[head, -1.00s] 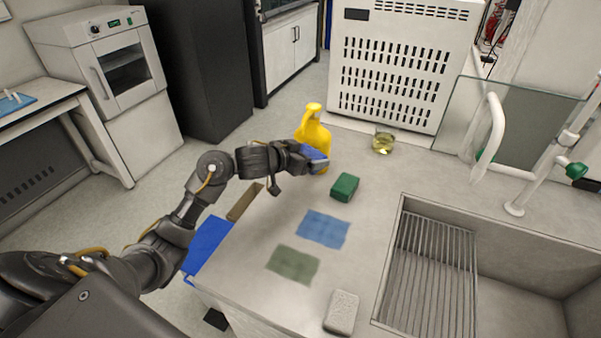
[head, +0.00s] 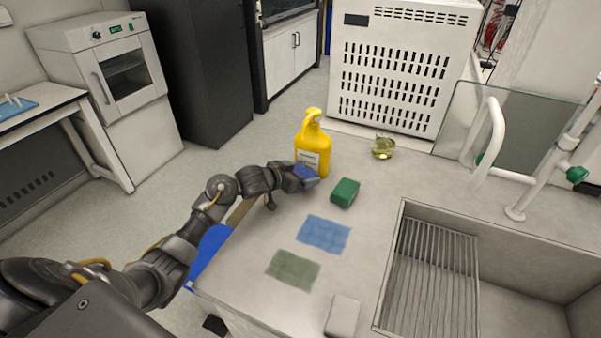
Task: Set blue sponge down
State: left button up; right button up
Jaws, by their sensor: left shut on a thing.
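My left gripper (head: 297,177) is shut on the blue sponge (head: 307,174), which shows as a small blue patch at the fingertips. The gripper hides part of the sponge. It is in front of the yellow bottle (head: 313,150) and left of the green sponge (head: 344,192). A blue cloth-like patch (head: 324,234) and a grey-green patch (head: 292,269) lie flat on the counter (head: 255,285), nearer than the gripper. I cannot tell whether the blue sponge touches the counter. My right gripper is not in view.
A pale sponge or block (head: 342,316) lies at the front, beside the sink (head: 440,270). A small beaker of yellowish liquid (head: 383,147) stands at the back. A glass panel (head: 510,125) and white tap fittings are at the right. The counter between the green sponge and sink is clear.

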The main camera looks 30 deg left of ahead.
pick_arm(q)
jog(key=shift+f, duration=0.6)
jog(key=o, duration=0.9)
jog(key=shift+c, duration=0.2)
jog(key=shift+r, duration=0.1)
jog(key=shift+r, duration=0.35)
jog(key=shift+s+a+r, duration=0.1)
jog(key=shift+s+r, duration=0.05)
jog(key=shift+r, duration=0.15)
jog(key=v, duration=1.1)
jog(key=shift+s, duration=0.35)
jog(key=shift+a, duration=0.15)
